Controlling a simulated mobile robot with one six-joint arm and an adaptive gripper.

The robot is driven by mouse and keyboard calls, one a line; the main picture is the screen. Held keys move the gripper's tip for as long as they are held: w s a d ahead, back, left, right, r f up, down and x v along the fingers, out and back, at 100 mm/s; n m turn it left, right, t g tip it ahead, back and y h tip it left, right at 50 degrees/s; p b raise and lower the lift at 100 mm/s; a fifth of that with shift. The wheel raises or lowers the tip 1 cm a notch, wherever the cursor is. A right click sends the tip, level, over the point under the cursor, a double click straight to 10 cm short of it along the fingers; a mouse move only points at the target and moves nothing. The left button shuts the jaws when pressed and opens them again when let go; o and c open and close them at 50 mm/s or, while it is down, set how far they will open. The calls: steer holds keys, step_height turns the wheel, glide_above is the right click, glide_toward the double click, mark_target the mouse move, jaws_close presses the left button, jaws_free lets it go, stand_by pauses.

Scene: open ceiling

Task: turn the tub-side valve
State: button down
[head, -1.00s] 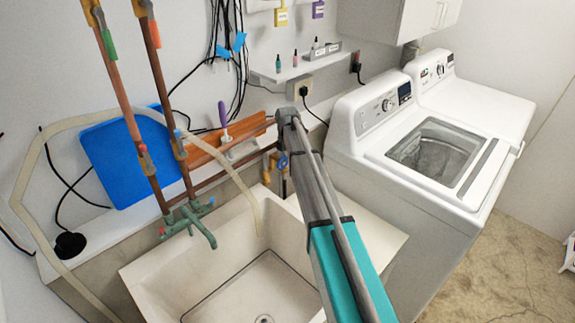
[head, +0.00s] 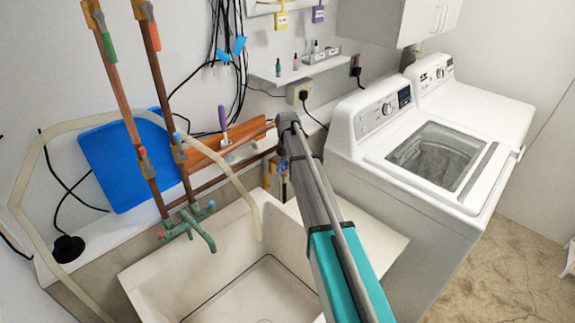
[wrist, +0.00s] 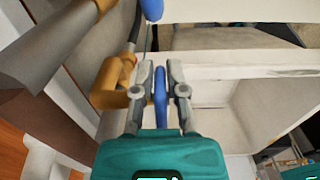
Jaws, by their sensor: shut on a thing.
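The tub-side valve is a brass body (wrist: 112,84) with a thin blue lever (wrist: 160,97), seen in the wrist view. My gripper (wrist: 160,75) is shut on the blue lever, with a finger on each side of it. In the head view the brass valve (head: 269,169) sits on the wall at the back of the sink, left of my arm. Part of its blue handle (head: 283,165) shows there; my arm hides much of the area around it.
The white utility sink (head: 165,268) lies left of and below my arm. Copper pipes (head: 172,95) with a green faucet (head: 190,222) rise on the left. The washer (head: 400,215) stands close on the right. A small shelf (head: 293,73) is on the wall above.

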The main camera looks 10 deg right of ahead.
steer(key=shift+a+h, duration=0.1)
steer(key=shift+h, duration=0.2)
steer(key=shift+s+r+t+h, duration=0.15)
steer(key=shift+r+t+h, duration=0.05)
steer(key=shift+t+h, duration=0.55)
steer(key=t+h+b, duration=0.1)
steer(key=t+h, duration=0.1)
steer(key=h, duration=0.1)
steer(key=shift+s+a+r+b, duration=0.1)
steer(key=shift+a+r+b, duration=0.05)
steer(key=shift+b, duration=0.25)
steer(key=h+b, duration=0.1)
steer(key=t+h+b, duration=0.1)
steer(key=b, duration=0.1)
steer(key=t+h+b, duration=0.1)
steer(key=h, duration=0.1)
steer(key=shift+s+a+r+t+b, duration=0.1)
steer(key=shift+a+r+t+b, duration=0.15)
steer(key=shift+b, duration=0.05)
steer(key=shift+a+r+t+h+b, duration=0.1)
steer(key=shift+r+t+h+b, duration=0.25)
steer(key=shift+t+h+b, duration=0.45)
steer(key=shift+r, duration=0.1)
steer(key=c, duration=0.7)
jaws_free()
